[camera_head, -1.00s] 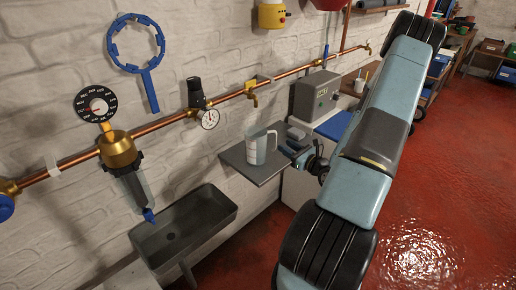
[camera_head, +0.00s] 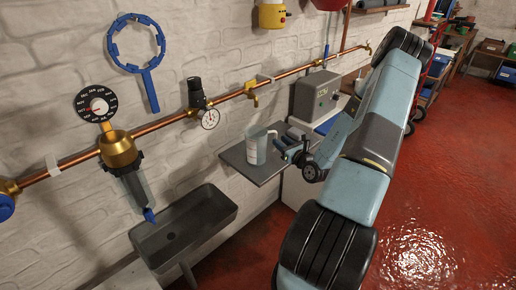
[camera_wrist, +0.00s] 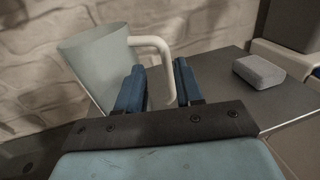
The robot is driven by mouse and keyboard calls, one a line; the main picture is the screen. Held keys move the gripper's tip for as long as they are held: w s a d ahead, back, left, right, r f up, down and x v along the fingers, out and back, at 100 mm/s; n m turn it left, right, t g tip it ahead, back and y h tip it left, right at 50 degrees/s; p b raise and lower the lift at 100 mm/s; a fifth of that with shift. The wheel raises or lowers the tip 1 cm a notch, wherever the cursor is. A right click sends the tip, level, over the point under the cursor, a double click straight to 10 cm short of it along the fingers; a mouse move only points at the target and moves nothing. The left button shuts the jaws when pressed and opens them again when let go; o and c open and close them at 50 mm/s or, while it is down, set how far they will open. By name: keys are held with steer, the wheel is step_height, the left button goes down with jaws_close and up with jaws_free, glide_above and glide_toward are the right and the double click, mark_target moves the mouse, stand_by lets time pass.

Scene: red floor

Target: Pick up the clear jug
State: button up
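The clear jug (camera_head: 256,148) stands upright on a small grey wall shelf (camera_head: 254,171). In the wrist view the jug (camera_wrist: 97,62) is at the upper left, with its pale handle (camera_wrist: 158,45) towards my gripper. My gripper (camera_wrist: 156,82) is open, its two blue fingers apart. The lower part of the handle shows in the gap between the fingers; I cannot tell whether they touch it. In the head view my gripper (camera_head: 283,149) is just right of the jug, at the handle side.
A grey block (camera_wrist: 259,72) lies on the shelf right of my gripper. A dark sink (camera_head: 184,228) is at the lower left. A copper pipe (camera_head: 155,128) with gauges runs along the brick wall behind. A grey box (camera_head: 316,94) stands beyond the shelf.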

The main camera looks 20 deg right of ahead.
mark_target(276, 135)
steer(key=shift+w+f, duration=0.1)
steer(key=shift+w, duration=2.55)
steer(key=shift+c, duration=0.3)
jaws_close()
